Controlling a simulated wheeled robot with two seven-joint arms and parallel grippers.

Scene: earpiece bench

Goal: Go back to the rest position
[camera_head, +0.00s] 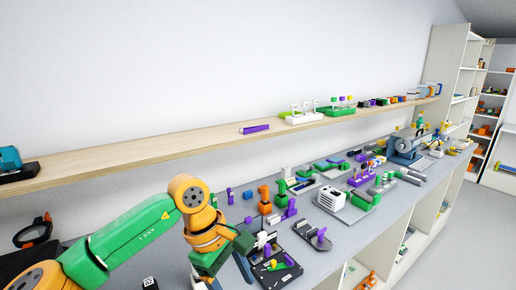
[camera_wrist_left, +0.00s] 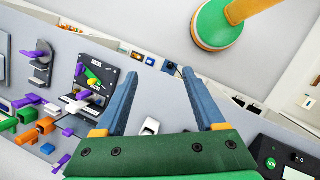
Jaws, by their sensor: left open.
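My left gripper (camera_wrist_left: 163,95) is open in the left wrist view, with its two blue-grey fingers apart and nothing gripped between them. In the head view my green and orange left arm comes in from the left, and the left gripper (camera_head: 243,262) hangs over the near part of the bench (camera_head: 330,262). A dark board (camera_head: 272,272) with small coloured parts lies just right of the gripper; the same board also shows in the left wrist view (camera_wrist_left: 88,108). My right gripper is in neither view.
A wooden shelf (camera_head: 150,151) runs along the wall above the bench. Several coloured blocks and a white box (camera_head: 331,198) stand on the bench right of my arm. A grey machine (camera_head: 405,146) stands farther back. A dark device (camera_wrist_left: 285,158) shows at the lower right of the wrist view.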

